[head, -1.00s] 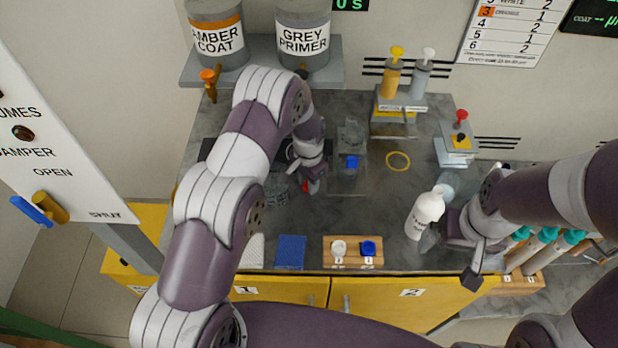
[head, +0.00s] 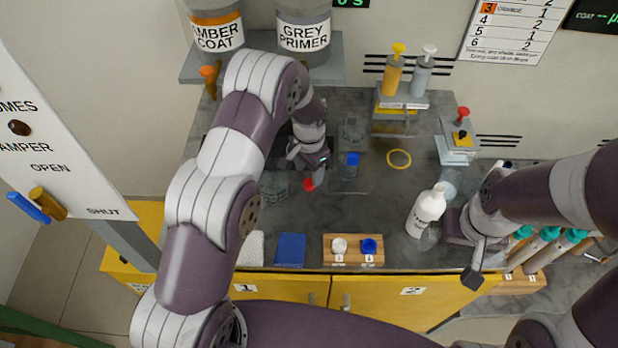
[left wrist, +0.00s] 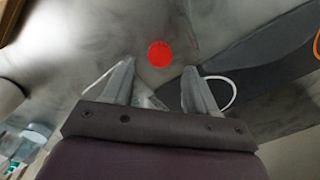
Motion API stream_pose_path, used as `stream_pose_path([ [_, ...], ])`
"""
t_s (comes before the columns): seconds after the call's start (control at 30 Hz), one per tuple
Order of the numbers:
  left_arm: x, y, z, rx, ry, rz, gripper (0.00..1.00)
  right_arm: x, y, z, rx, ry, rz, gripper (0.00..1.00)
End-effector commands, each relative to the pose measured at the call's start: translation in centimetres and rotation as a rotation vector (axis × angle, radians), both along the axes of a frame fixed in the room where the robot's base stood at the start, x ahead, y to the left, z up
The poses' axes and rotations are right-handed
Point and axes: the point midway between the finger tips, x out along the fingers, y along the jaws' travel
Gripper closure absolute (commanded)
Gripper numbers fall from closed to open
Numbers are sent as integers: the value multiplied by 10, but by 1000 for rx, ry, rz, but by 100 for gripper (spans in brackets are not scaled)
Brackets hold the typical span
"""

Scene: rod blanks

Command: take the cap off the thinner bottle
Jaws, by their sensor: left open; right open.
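A white bottle (head: 426,212) with a white top (head: 439,189) stands at the right of the bench; its label is too small to read, so I take it as the thinner bottle. My right gripper (head: 437,234) is open, low beside its right side; whether the fingers reach around it is hard to tell. My left gripper (head: 310,169) is open over the back middle of the bench, well left of the bottle. A red round thing (head: 309,184) lies just in front of it; in the left wrist view it shows as a red disc (left wrist: 159,53) beyond the parted fingers.
A clear jar with a blue part (head: 352,159) stands right of my left gripper. A wooden block (head: 353,262) with a white and a blue cap sits at the front edge, beside a blue pad (head: 291,250). A yellow ring (head: 399,159) lies on open bench.

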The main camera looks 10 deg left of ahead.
Motion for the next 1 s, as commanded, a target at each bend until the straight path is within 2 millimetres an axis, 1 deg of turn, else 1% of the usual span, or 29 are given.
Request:
stream_pose_path([
  [0.03,1,0,11,-1,-6,0,42,0,0,-5,0,0,0,0],
  [0.1,1,0,28,-1,-4,0,42,0,0,-8,0,0,0,0],
  [0.2,1,0,49,-1,-3,0,42,0,0,-11,0,0,0,0],
  [0.3,0,0,66,0,-1,0,42,0,0,-12,0,0,0,0],
  [0.43,-1,0,79,-1,-1,5,42,0,0,-13,0,0,0,0],
  [0.47,-4,2,83,0,-4,14,42,0,0,-13,0,0,0,0],
  [0.5,-11,5,90,-1,-9,38,42,0,0,-13,0,0,0,0],
  [0.57,-31,13,105,-4,-22,104,42,0,0,-13,0,0,0,0],
  [0.6,-50,19,116,-7,-33,161,42,0,0,-13,0,0,0,0],
  [0.67,-84,29,130,-13,-52,260,42,0,0,-13,0,0,0,0],
  [0.7,-107,34,137,-17,-65,323,42,0,0,-13,0,0,0,0],
  [0.77,-141,42,144,-25,-82,413,42,0,0,-13,0,0,0,0],
  [0.8,-162,45,147,-29,-92,465,42,0,0,-13,0,0,0,0],
  [0.9,-201,51,149,-37,-109,561,42,0,0,-13,0,0,0,0],
  [1.0,-219,54,149,-41,-116,605,42,0,0,-13,0,0,0,0],
])
